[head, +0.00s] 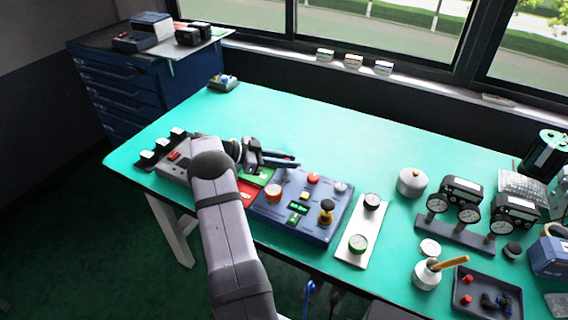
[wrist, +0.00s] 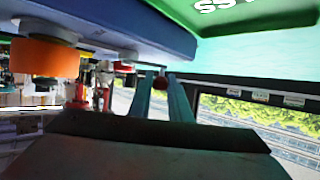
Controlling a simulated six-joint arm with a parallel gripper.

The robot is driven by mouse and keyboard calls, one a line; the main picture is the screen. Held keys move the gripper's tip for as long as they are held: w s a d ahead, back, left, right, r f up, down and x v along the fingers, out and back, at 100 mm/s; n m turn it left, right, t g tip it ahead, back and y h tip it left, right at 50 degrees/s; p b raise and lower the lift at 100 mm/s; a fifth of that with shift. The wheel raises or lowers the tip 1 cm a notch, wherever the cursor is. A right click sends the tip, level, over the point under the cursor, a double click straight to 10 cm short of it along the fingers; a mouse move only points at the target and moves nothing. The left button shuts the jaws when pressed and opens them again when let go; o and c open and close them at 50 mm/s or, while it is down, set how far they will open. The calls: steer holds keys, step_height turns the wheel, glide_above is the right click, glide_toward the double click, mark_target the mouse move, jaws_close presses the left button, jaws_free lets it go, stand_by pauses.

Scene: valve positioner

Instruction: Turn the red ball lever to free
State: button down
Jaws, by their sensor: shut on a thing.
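The red ball lever (wrist: 160,83) shows in the wrist view as a small dark red ball on a thin stem between the two fingertips. My gripper (wrist: 159,85) is shut on it; the fingers stand on either side of the ball. In the head view my gripper (head: 292,162) points right, just above the back edge of the blue control box (head: 288,226). I cannot make out the lever there, behind the fingers and arm. The wrist picture is upside down, with the box's blue body (wrist: 150,25) at the top. The lever's position marks cannot be read.
The bench behind the box is clear.

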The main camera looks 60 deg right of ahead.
steer(key=shift+s+d+f+m+g+y+b, duration=0.1)
steer(key=shift+s+m+g+y+b, duration=0.1)
steer(key=shift+m+y+b, duration=0.15)
steer(key=shift+s+f+m+g+y+b, duration=0.1)
steer(key=shift+m+g+y+b, duration=0.15)
steer(key=shift+b, duration=0.1)
steer(key=shift+s+m+b, duration=0.1)
steer(key=shift+m+b, duration=0.2)
steer(key=shift+b, duration=0.2)
steer(key=shift+s+r+g+y, duration=0.1)
steer(key=shift+r+g+y, duration=0.1)
steer(key=shift+g+y, duration=0.2)
steer(key=c, duration=1.6)
jaws_free()
steer(key=shift+c, duration=0.2)
steer(key=shift+r, duration=0.1)
step_height(320, 180, up, 10)
steer(key=shift+f+b, duration=0.1)
steer(key=shift+b, duration=0.25)
